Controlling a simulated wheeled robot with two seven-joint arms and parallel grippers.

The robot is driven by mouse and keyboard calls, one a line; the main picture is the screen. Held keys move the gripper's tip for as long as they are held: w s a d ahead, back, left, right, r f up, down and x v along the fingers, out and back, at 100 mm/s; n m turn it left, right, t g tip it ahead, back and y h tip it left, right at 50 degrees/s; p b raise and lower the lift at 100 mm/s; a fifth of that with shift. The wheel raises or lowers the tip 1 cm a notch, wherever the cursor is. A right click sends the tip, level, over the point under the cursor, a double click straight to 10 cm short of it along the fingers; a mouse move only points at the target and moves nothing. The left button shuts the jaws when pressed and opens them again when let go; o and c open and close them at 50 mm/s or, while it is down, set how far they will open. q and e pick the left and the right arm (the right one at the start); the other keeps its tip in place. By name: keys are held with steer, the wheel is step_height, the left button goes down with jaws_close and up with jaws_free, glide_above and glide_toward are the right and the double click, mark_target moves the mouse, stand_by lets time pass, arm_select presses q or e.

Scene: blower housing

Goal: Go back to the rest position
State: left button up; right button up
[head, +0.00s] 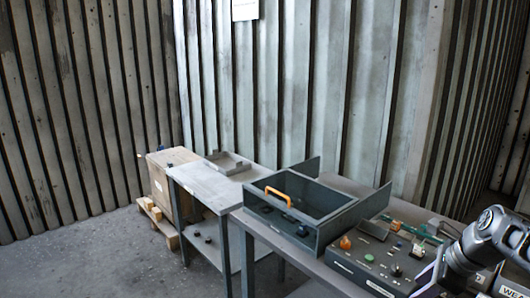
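My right arm comes in at the lower right corner, over the right end of the control box. The part of my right gripper that shows (432,284) is at the lower edge of the view, by the box's front right; its fingertips are not clear, and I see nothing held in it. My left gripper is not in view. The blower housing (310,212), a dark open-topped box with a clear-looking window and an orange handle (278,195), sits on the bench.
The control box (345,262) with an orange knob and several buttons stands on the dark bench (290,243). To the left are a grey side table (212,188) with a small tray (228,163) and a wooden crate (158,180) on a pallet. Floor at left is clear.

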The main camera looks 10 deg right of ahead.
steer(key=w+a+f+n+t+h, duration=0.1)
steer(key=w+f+n, duration=0.2)
steer(key=f+n, duration=0.15)
steer(key=w+a+f+n+t, duration=0.1)
steer(key=w+f+n, duration=0.1)
steer(key=f+n, duration=0.3)
steer(key=s+a+f+n+y, duration=0.1)
steer(key=a+f+n, duration=0.4)
steer(key=f, duration=0.4)
steer(key=s+a+f+n, duration=0.1)
steer(key=a+f+n, duration=0.2)
steer(key=a+f, duration=0.45)
steer(key=s+a+f+n+g, duration=0.2)
steer(key=s+a+f, duration=0.3)
steer(key=s, duration=0.3)
steer(key=s+a+f+n+g+y, duration=0.1)
steer(key=s+a+f+n+g, duration=0.1)
steer(key=s+a+f, duration=0.3)
steer(key=s+a+f+n+g+y, duration=0.1)
steer(key=s+a+f+n+g, duration=0.1)
steer(key=s+a+f, duration=0.3)
steer(key=s+a, duration=0.3)
steer(key=s, duration=0.3)
steer(key=shift+a+f, duration=0.35)
steer(key=shift+f, duration=0.05)
steer(key=shift+w+n, duration=0.1)
steer(key=shift+n, duration=0.15)
steer(key=shift+c, duration=0.4)
